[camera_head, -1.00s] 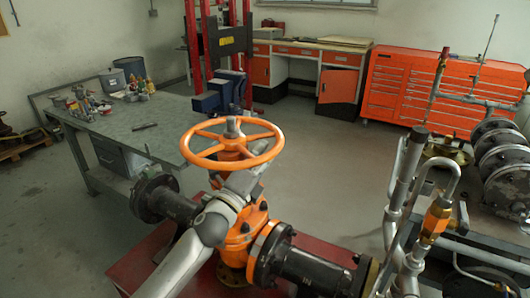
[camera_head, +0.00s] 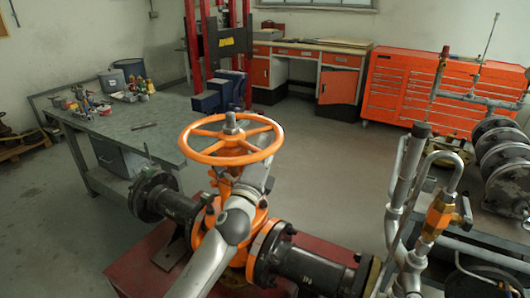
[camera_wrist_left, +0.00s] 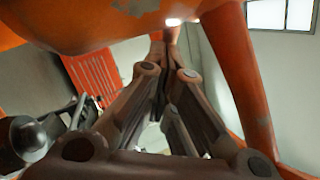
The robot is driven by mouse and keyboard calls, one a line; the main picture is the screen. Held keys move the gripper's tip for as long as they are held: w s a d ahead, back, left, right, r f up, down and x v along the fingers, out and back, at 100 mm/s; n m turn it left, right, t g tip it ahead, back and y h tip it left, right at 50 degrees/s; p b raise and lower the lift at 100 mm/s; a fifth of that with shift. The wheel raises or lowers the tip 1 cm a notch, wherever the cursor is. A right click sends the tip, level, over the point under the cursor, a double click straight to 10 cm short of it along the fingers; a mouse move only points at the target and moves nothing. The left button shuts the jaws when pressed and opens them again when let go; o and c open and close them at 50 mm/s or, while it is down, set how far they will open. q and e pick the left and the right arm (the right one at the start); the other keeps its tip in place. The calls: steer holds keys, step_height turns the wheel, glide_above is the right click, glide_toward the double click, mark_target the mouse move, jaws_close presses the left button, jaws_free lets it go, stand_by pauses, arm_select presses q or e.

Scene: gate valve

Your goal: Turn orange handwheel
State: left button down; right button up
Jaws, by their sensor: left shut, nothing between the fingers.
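The orange handwheel (camera_head: 198,156) sits level on top of the orange gate valve (camera_head: 212,246), in the middle of the head view. My left arm reaches up in front of the valve. My left gripper (camera_head: 262,168) is under the right near side of the wheel, partly hidden by the rim. In the left wrist view, the gripper's fingers (camera_wrist_left: 166,42) come together, shut and empty. Orange wheel parts (camera_wrist_left: 248,80) pass above and to the right of the fingers. I cannot tell whether the fingers touch the wheel. My right gripper is not in view.
Black flanged pipes (camera_head: 310,266) run from both sides of the valve above a red base (camera_head: 135,262). Metal pipes (camera_head: 405,175) rise close on the right. A workbench (camera_head: 120,122) stands at the left. Open floor (camera_head: 325,160) lies behind the valve.

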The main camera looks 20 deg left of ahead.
arm_select(q)
steer(key=shift+w+a+n+g+y+b, duration=0.6)
steer(key=shift+n+y+b, duration=0.4)
steer(key=shift+y, duration=0.55)
steer(key=shift+w+a+n+g+y+b, duration=0.55)
steer(key=shift+n+y+b, duration=0.25)
steer(key=shift+y+b, duration=0.6)
steer(key=shift+w+a+n+g+y+b, duration=0.45)
steer(key=shift+w+a+n+y+b, duration=0.3)
steer(key=shift+y, duration=1)
steer(key=shift+d, duration=0.15)
steer(key=v, duration=1.2)
